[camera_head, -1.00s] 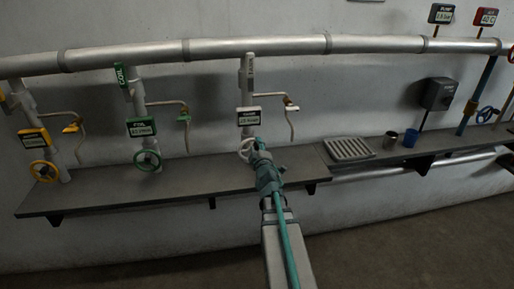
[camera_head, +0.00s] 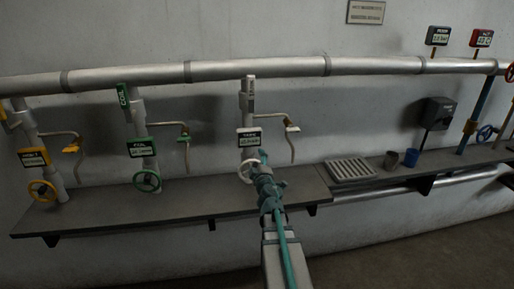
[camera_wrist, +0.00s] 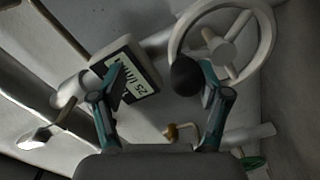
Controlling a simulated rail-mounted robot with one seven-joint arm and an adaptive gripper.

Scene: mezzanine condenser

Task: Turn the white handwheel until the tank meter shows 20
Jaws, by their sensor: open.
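The white handwheel (camera_head: 245,171) is on the middle white pipe, below the tank meter (camera_head: 249,138). In the wrist view, the handwheel (camera_wrist: 238,40) is at upper right, its rim and hub clear. The tank meter (camera_wrist: 127,72) beside it is tilted and partly covered by my left finger; its reading looks like 25, in l/min. In the head view, my gripper (camera_head: 261,164) is just right of the handwheel.
A green handwheel (camera_head: 147,179) and a yellow handwheel (camera_head: 42,190) are to the left. A small tap (camera_head: 291,128) hangs right of the meter.

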